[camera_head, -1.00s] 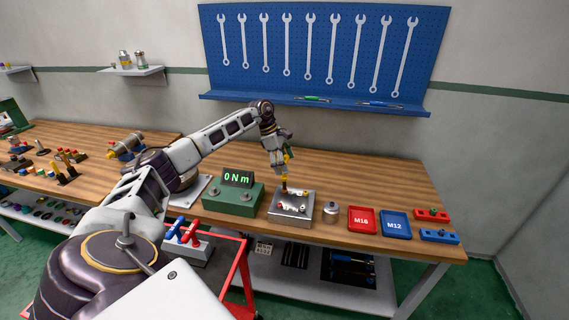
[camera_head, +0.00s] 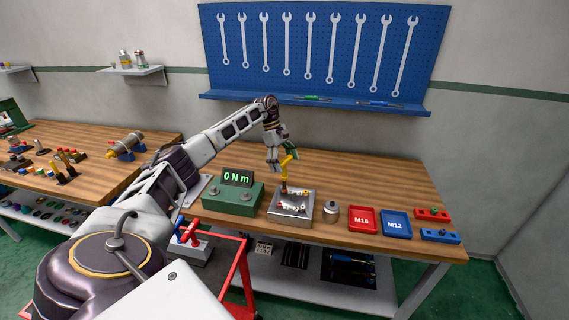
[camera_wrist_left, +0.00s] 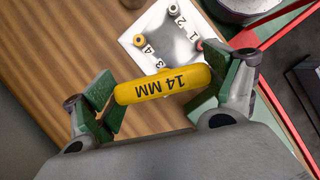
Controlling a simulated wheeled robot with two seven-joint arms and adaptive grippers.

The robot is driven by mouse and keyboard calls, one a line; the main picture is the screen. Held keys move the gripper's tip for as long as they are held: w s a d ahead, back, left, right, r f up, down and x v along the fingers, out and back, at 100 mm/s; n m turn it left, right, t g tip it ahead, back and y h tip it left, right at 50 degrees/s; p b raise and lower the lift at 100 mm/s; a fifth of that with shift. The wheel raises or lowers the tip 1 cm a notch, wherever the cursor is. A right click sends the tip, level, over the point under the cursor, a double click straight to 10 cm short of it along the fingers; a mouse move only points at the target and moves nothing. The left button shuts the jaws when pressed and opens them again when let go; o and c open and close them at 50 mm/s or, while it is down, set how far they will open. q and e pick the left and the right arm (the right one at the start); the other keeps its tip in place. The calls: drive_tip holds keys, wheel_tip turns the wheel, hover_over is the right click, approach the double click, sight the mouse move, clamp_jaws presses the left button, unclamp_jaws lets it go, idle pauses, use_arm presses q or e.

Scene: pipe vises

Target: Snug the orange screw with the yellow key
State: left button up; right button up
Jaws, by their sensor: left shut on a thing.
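The yellow key (camera_head: 288,162), marked 14 MM, stands with its lower end at the back left of a metal screw block (camera_head: 291,217). My left gripper (camera_head: 281,158) is shut on its handle. In the left wrist view the handle (camera_wrist_left: 163,85) lies crosswise between the green finger pads (camera_wrist_left: 165,92). The block (camera_wrist_left: 183,53) has numbered, coloured screws. An orange-looking screw (camera_wrist_left: 138,40) sits beside the number 4. The key hides the spot near number 3, so I cannot tell which screw its tip meets. My right gripper is out of view.
A green torque display (camera_head: 237,179) reading 0 Nm stands left of the block. A small metal cylinder (camera_head: 331,212), a red M16 tray (camera_head: 362,220) and a blue M12 tray (camera_head: 396,223) stand to its right. Bench space behind them is clear.

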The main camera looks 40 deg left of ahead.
use_arm(q)
drive_tip(key=shift+f+m+g, duration=0.25)
drive_tip(key=shift+m+g, duration=0.05)
drive_tip(key=shift+m, duration=0.2)
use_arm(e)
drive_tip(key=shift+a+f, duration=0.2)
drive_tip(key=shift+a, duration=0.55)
use_arm(q)
drive_tip(key=shift+m, duration=0.4)
drive_tip(key=shift+m+g+b, duration=0.4)
drive_tip(key=shift+m, duration=0.3)
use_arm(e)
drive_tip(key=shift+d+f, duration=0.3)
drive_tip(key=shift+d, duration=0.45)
use_arm(q)
drive_tip(key=shift+r, duration=0.1)
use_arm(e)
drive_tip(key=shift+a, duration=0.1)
use_arm(q)
drive_tip(key=shift+m, duration=0.3)
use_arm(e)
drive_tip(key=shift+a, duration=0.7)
